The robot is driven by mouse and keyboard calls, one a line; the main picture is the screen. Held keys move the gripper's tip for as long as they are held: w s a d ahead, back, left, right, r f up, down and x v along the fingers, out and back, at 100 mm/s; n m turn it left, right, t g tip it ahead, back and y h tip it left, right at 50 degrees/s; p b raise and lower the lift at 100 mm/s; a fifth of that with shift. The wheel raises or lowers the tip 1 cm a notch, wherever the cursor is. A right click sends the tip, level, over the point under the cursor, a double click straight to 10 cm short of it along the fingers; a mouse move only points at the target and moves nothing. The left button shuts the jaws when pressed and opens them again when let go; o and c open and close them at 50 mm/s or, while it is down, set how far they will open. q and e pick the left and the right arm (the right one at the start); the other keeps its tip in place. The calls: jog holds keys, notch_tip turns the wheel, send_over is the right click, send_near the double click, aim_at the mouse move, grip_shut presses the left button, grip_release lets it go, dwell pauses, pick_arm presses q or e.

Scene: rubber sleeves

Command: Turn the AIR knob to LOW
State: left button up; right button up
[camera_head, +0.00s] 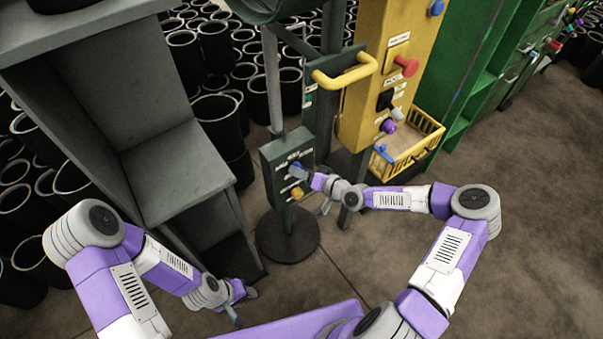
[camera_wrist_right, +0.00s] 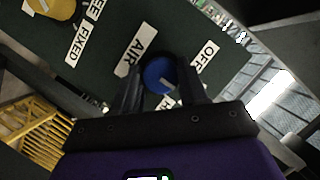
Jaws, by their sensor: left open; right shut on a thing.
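The blue AIR knob (camera_wrist_right: 160,77) sits on the dark green control box (camera_head: 275,160). In the right wrist view it lies between the two dark fingers of my right gripper (camera_wrist_right: 160,88), which is shut on it. A pale mark on the knob points toward the lower right of that view. The AIR label and an OFF label are readable beside it; another label is partly hidden by the gripper. In the head view the blue knob (camera_head: 297,170) shows at the tip of my right gripper (camera_head: 303,173). My left gripper (camera_head: 243,306) is open and empty, low and away from the box.
A yellow knob (camera_head: 297,192) sits below the blue one, near FREE and FIXED labels. A yellow panel (camera_head: 373,75) with a red button and a yellow basket (camera_head: 425,140) stand behind to the right. A grey cabinet (camera_head: 175,170) stands left. Open floor lies right.

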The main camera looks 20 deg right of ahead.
jog(key=o, duration=1)
jog(key=shift+o, duration=0.2)
jog(key=p+v, duration=0.2)
jog(key=v, duration=0.5)
jog(key=shift+s+d, duration=0.2)
jog(key=shift+s, duration=0.05)
